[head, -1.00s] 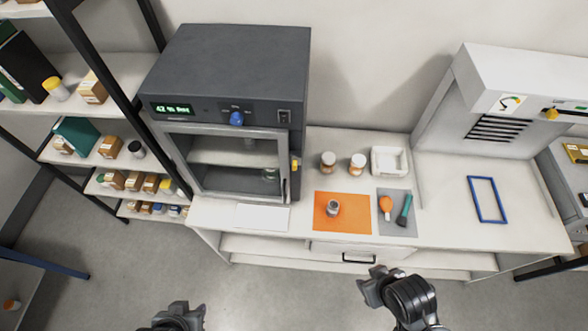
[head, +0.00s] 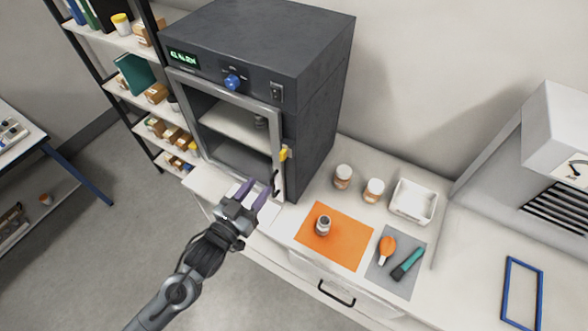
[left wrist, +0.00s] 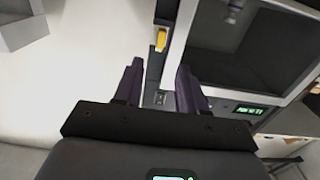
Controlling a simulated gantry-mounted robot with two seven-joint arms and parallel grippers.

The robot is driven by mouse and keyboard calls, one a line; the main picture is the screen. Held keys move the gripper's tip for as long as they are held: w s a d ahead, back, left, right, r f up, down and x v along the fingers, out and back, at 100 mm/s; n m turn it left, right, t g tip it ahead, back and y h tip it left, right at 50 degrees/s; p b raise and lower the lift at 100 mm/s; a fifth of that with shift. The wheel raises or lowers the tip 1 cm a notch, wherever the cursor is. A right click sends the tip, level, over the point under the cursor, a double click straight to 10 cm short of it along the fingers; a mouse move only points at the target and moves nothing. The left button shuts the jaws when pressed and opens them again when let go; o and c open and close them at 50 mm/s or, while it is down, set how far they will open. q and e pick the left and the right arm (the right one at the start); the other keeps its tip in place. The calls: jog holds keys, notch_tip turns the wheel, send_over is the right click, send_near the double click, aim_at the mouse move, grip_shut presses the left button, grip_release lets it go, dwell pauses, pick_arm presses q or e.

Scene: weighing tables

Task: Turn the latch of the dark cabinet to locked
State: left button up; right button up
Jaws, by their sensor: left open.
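The dark cabinet (head: 318,110) stands on the bench, with a pale-framed glass door (head: 278,135) at its front. Its small yellow latch (head: 284,153) is at the right side of the door and looks upright. A dark door handle shows below it. My left gripper (head: 254,190) is open and empty, in front of and below the latch, apart from it. In the left wrist view the yellow latch (left wrist: 161,39) lies beyond the gap between the two purple fingers of my left gripper (left wrist: 160,66). My right gripper is out of view.
On the bench are an orange mat (head: 345,250) with a small jar, two lidded jars (head: 343,177), a white tray (head: 414,203), and a grey mat (head: 377,277) with two tools. Shelves (head: 120,100) stand left of the cabinet. A blue frame (head: 505,300) lies at the right.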

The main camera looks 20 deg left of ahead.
aim_at(281, 157)
pick_arm(q)
jog(key=p+x, duration=0.1)
jog(key=x, duration=0.9)
jog(key=shift+a+r+p, duration=0.15)
jog(key=shift+p, duration=0.25)
jog(key=shift+w, duration=0.45)
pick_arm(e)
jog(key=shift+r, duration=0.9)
pick_arm(q)
jog(key=shift+c, duration=0.3)
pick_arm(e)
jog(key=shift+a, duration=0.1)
pick_arm(q)
grip_shut()
